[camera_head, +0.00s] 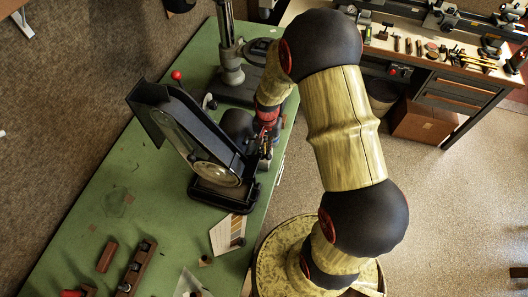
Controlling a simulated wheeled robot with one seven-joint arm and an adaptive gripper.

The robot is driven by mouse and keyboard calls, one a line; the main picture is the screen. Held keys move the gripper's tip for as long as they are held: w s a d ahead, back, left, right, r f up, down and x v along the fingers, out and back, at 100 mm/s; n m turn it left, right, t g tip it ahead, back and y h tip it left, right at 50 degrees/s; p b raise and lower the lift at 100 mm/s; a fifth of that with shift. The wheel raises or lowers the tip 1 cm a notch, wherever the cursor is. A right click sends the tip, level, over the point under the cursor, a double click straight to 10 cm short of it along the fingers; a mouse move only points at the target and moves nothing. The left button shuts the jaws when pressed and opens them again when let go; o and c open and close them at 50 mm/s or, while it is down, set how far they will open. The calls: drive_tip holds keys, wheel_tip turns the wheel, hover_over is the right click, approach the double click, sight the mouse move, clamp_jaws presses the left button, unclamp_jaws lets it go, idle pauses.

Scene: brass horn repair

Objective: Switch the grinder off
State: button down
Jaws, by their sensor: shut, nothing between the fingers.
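The grinder (181,125) is a black belt machine with a slanted guard and a pale wheel at its lower end. It stands on the green bench (95,205). My gripper (263,152) is pointed down at the right side of the grinder, close against its dark motor housing (238,126). The fingers are small and partly lost against the dark body; they look shut and empty. I cannot tell whether they touch the grinder. The power switch cannot be made out; it may be hidden by my gripper or the housing.
A column stand (229,55) rises just behind. Wooden blocks (107,256) and a striped card (228,234) lie on the front of the bench. A second workbench (425,60) with tools stands at the upper right.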

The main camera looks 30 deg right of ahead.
drive_tip(key=shift+f+b, duration=0.35)
drive_tip(key=shift+f, duration=0.15)
idle(0.6)
drive_tip(key=shift+r, duration=0.1)
wheel_tip(320, 180, up, 7)
drive_tip(key=p, duration=0.4)
idle(0.5)
idle(0.4)
